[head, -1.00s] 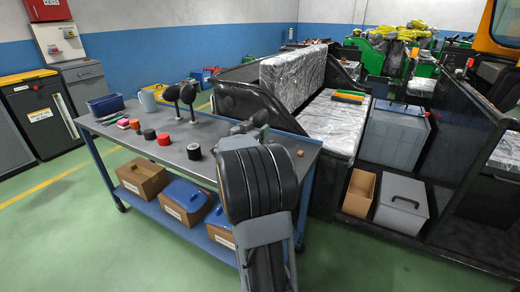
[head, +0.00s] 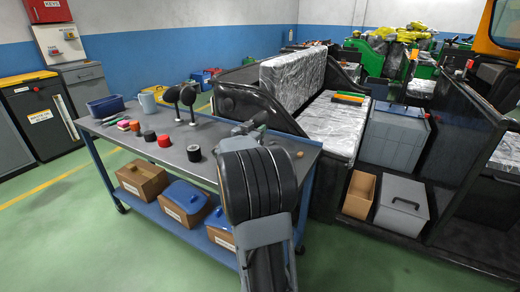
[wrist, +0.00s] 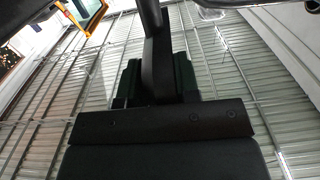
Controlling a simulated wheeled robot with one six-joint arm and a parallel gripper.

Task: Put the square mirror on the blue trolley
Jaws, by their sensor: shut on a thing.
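The blue trolley (head: 129,185) stands left of my arm in the head view, with a grey top and a lower shelf. Two dark mirrors on stems (head: 172,95) (head: 188,96) stand upright on its top. In the wrist view my gripper (wrist: 157,75) is shut around a dark stem (wrist: 155,45), which appears to belong to the square mirror. The mirror's face cannot be made out. In the head view my own arm hides most of the gripper, near the trolley's back right edge. I cannot tell how far above the top it is.
Boxes (head: 142,180) fill the lower shelf. A dark vehicle body with a wrapped seat (head: 335,122) stands behind right. Some bare top lies left of my arm.

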